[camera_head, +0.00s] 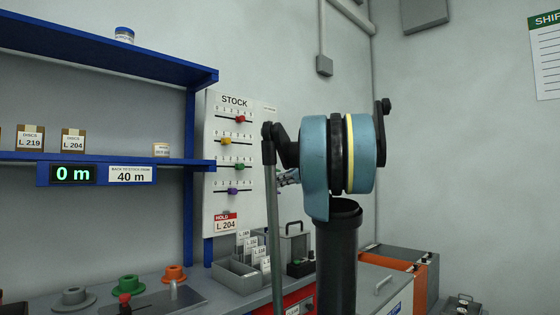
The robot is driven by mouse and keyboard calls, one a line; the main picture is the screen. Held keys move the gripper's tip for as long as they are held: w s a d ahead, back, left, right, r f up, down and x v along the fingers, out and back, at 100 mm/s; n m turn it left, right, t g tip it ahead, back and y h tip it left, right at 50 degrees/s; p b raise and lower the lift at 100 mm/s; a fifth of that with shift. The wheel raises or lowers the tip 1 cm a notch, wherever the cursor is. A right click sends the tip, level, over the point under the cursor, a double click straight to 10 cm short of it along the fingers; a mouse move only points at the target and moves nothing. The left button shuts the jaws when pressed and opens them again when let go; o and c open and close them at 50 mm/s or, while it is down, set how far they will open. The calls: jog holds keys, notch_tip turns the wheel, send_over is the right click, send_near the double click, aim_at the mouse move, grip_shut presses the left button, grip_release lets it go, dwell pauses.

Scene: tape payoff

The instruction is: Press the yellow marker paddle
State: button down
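I cannot make out a yellow marker paddle in this view. The nearest yellow parts are a thin yellow band (350,153) on a teal and black drum and a yellow-orange slider knob (226,141) on the STOCK board. A small grey jointed part, perhaps my gripper (289,178), shows just left of the drum. It is mostly hidden behind dark parts, so its fingers cannot be read. No contact between it and anything else can be seen.
The teal drum (314,160) above a thick black tube (337,260) blocks the middle. A grey rod (273,230) stands left of it. Behind are the STOCK board (235,105), a blue shelf (100,60), a card bin (240,280) and a red button (124,299).

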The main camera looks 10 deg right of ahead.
aim_at(275, 148)
jog(key=w+d+r+m+t, duration=0.3)
jog(key=w+d+r+m, duration=0.3)
jog(key=r, duration=0.5)
jog(key=shift+w+d+m+t+y, duration=0.3)
jog(key=shift+w+d+t, duration=0.1)
jog(key=shift+w+d, duration=0.75)
jog(key=shift+w+a+r, duration=0.1)
jog(key=x, duration=0.9)
jog(key=shift+w+a, duration=0.25)
jog(key=shift+w, duration=0.05)
jog(key=shift+d, duration=0.15)
